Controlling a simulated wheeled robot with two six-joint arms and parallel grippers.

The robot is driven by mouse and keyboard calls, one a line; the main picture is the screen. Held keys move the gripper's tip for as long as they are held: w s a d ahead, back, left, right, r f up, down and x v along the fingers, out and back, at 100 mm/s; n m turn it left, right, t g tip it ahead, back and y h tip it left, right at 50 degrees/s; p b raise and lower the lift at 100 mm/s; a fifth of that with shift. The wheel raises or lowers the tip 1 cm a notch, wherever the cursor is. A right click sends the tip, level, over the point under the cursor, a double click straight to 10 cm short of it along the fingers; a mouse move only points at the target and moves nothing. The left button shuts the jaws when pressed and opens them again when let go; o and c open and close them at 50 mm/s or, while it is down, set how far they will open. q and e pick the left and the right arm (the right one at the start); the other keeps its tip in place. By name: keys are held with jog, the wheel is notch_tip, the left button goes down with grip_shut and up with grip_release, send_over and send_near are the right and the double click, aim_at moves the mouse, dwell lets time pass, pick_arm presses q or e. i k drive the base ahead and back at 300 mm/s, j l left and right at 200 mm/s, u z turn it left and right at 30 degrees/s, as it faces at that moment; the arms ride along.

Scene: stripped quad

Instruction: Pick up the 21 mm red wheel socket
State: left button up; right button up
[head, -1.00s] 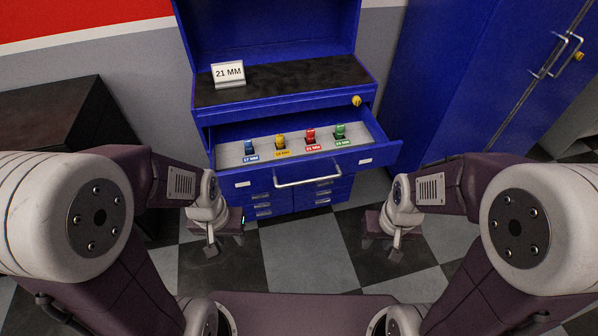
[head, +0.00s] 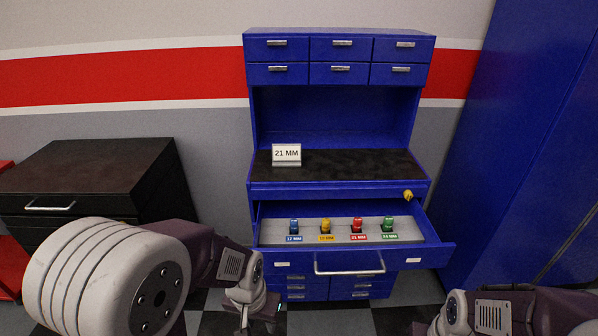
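The red wheel socket (head: 358,225) stands in the open drawer, behind a red label reading 21 MM (head: 358,237). It is third from the left in a row with a blue socket (head: 294,226), a yellow socket (head: 326,227) and a green socket (head: 388,224). My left gripper (head: 243,326) is low in the picture, left of and below the drawer, away from the sockets; its fingers run near the bottom edge and their opening is unclear. My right arm shows at the bottom right, but its gripper fingers are out of the picture.
The blue cabinet's drawer (head: 437,246) is pulled out, with a bar handle (head: 349,264) in front. A 21 MM sign (head: 286,154) stands on the dark worktop (head: 350,164). A dark cabinet (head: 92,180) stands left; a tall blue cabinet (head: 535,160) stands right.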

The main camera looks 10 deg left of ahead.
aim_at(357, 224)
jog(key=i+l+u, duration=0.25)
jog(key=i, duration=0.2)
jog(key=i+l+u, duration=0.25)
jog(key=i+l, duration=0.1)
jog(key=l, duration=0.1)
